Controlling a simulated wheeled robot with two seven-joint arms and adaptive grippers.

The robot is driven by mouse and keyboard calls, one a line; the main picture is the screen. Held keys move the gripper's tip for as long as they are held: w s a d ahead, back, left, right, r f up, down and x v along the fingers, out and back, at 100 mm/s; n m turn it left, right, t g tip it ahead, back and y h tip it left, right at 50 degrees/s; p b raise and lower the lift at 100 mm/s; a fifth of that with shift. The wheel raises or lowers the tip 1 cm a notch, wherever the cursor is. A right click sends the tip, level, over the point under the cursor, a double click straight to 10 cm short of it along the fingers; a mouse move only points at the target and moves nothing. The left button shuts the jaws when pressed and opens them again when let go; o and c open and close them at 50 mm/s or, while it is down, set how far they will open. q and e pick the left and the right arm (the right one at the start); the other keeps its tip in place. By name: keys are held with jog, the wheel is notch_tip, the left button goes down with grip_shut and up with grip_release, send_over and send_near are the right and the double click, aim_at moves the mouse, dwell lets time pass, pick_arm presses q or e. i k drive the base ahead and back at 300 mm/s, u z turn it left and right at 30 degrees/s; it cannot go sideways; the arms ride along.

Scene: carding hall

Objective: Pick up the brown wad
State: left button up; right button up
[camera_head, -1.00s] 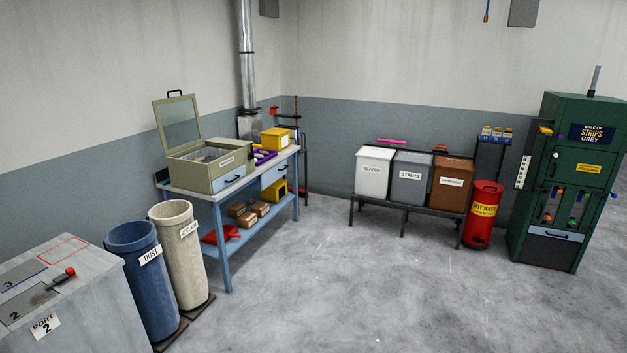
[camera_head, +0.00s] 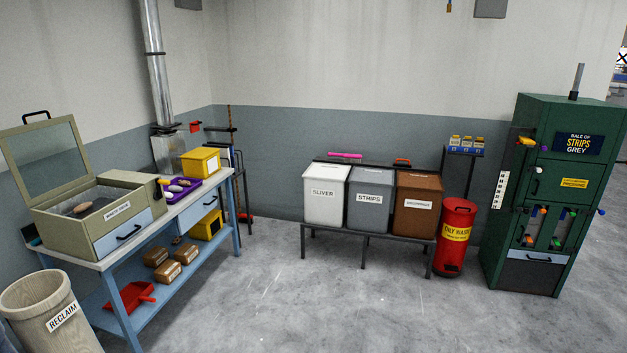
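A small brown wad-like lump (camera_head: 82,209) lies in the open top of the olive box (camera_head: 75,241) on the blue workbench (camera_head: 190,214), at the left. The box's glazed lid (camera_head: 43,160) stands raised behind it. A purple tray (camera_head: 178,190) farther along the bench holds several small pale and darker lumps, too small to tell apart. Neither of my grippers is in view, and nothing is seen being held.
A reclaim bin (camera_head: 42,305) stands at lower left, close to the bench. A yellow box (camera_head: 200,162) sits on the bench. White, grey and brown bins (camera_head: 417,207), a red waste can (camera_head: 455,240) and a green machine (camera_head: 550,190) line the back. The middle floor is clear.

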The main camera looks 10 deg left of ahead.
aim_at(82, 206)
jog(key=u, duration=0.1)
jog(key=i, duration=1.75)
jog(key=u, duration=0.95)
jog(key=i, duration=0.9)
jog(key=u, duration=0.95)
